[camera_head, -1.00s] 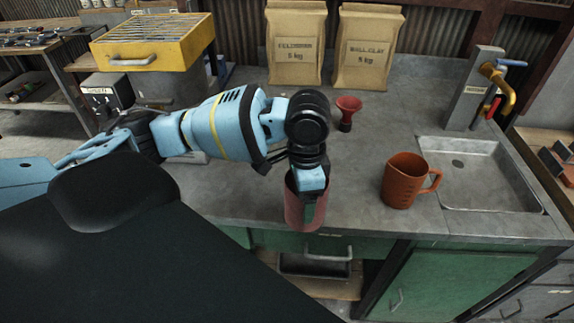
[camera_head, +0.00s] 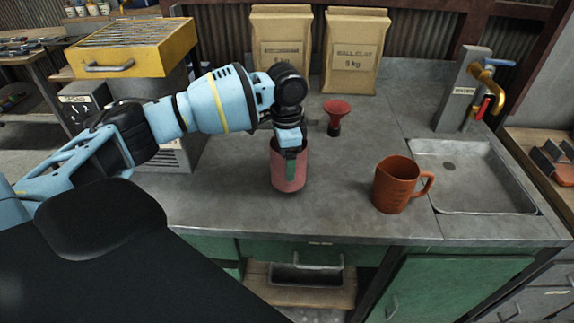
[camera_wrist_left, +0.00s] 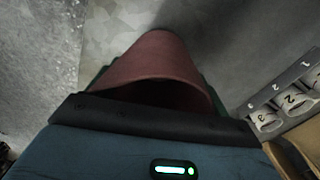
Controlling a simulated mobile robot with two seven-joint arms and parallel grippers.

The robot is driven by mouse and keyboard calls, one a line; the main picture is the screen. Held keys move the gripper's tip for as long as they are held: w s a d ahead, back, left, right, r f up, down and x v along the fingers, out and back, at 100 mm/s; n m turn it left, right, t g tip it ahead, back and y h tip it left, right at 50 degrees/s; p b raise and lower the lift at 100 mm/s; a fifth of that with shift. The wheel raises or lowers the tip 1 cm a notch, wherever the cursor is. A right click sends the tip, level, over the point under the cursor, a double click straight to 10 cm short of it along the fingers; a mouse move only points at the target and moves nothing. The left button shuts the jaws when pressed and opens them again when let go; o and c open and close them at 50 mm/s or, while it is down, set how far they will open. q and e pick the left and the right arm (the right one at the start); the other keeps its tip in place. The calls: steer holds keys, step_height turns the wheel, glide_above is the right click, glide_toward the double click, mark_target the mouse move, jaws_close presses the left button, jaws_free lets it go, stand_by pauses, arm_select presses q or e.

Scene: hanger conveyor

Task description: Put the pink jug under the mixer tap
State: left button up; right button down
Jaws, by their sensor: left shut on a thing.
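The pink jug (camera_head: 280,174) is upright in my left gripper (camera_head: 291,160), left of the middle of the worktop in the head view. In the left wrist view the pink jug (camera_wrist_left: 155,62) fills the space ahead of the gripper, and the fingertips are mostly hidden. I cannot tell how high its base is above the worktop. The mixer tap (camera_head: 487,80), brass with blue and red handles, stands at the right on a grey post. My right gripper is not in view.
An orange jug (camera_head: 397,186) stands on the worktop between the pink jug and the sink (camera_head: 480,206). A red funnel-shaped thing (camera_head: 335,112) stands behind. Two paper sacks (camera_head: 352,55) are at the back. The worktop (camera_head: 335,215) is clear in front.

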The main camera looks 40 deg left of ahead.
arm_select(q)
steer(key=shift+w+a, duration=0.4)
steer(key=shift+w, duration=0.05)
steer(key=shift+s+f, duration=0.1)
steer(key=shift+f, duration=1.6)
steer(key=shift+d+f, duration=0.1)
steer(key=o, duration=1)
step_height(320, 180, up, 12)
steer(key=shift+r+p, duration=0.1)
steer(key=shift+p, duration=0.2)
steer(key=shift+c, duration=0.2)
